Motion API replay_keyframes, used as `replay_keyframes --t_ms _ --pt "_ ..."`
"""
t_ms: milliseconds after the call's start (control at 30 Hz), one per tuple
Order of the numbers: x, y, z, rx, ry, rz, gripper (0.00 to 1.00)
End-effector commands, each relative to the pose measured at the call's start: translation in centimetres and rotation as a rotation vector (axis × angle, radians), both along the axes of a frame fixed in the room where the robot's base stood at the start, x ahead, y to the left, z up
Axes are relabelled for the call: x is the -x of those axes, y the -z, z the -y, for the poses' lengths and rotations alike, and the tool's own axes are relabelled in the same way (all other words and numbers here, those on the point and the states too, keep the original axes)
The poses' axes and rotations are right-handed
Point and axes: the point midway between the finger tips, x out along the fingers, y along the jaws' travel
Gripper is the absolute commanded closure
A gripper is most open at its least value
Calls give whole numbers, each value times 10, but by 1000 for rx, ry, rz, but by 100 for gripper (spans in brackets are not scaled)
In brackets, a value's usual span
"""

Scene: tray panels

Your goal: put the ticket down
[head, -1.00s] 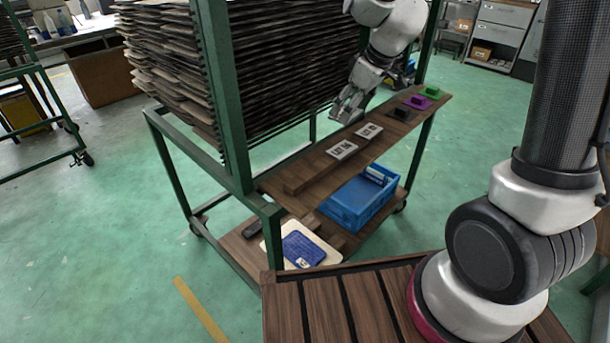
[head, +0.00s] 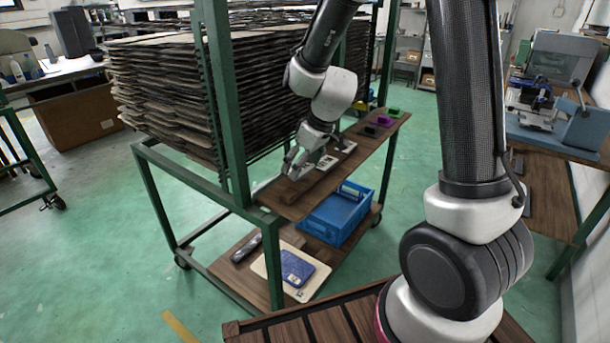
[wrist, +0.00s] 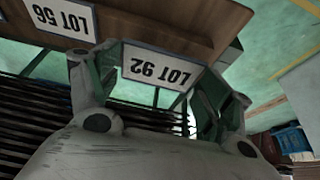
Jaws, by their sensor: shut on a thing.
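My gripper (wrist: 160,72) is shut on a white ticket with a dark border reading "LOT 92" (wrist: 158,66); the fingers are at its two short sides. In the wrist view it appears upside down, overlapping the edge of a brown wooden strip; I cannot tell if it touches. A second ticket, "LOT 56" (wrist: 62,17), lies on the strip to the left. In the head view my gripper (head: 292,163) is low over the near part of the cart's wooden shelf (head: 297,209), and white tickets (head: 326,162) lie just right of it. The held ticket is hard to make out there.
Black, purple (head: 383,120) and green blocks stand at the shelf's far end. A blue crate (head: 338,218) and a cream tray (head: 318,277) with a blue item are on the lower shelf. Stacked dark panels (head: 160,95) and a green post (head: 222,100) stand close left of my gripper.

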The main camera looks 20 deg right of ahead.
Motion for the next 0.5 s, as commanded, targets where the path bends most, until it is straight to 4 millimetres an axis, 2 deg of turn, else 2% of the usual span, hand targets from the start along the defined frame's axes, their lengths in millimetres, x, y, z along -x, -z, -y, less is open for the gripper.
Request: replay_keyframes --t_ms 300,500 --pt "0 40 0 0 1 -2 37" --pt "0 43 0 0 -1 2 37"
